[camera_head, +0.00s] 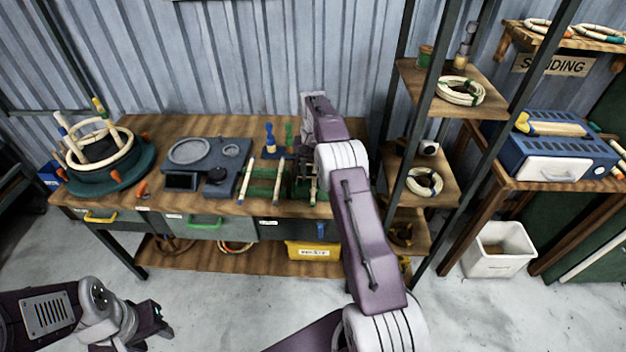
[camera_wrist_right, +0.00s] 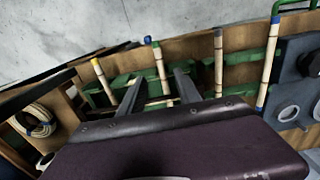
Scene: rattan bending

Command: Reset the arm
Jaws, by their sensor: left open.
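My right arm (camera_head: 365,235) reaches forward over the workbench (camera_head: 150,128). Its gripper is mostly hidden behind the wrist in the head view. The right wrist view shows its two fingers (camera_wrist_right: 160,78) apart, above green holders (camera_wrist_right: 130,86). My left gripper (camera_head: 160,318) is open and empty at the lower left, over the floor in front of the bench.
A round green base with a rattan ring (camera_head: 105,165) and a dark station with a round plate (camera_head: 189,151) stand on the bench. Shelves with rattan coils (camera_head: 460,91) stand right of my right arm. A white bin (camera_head: 498,250) is on the floor. Floor before the bench is clear.

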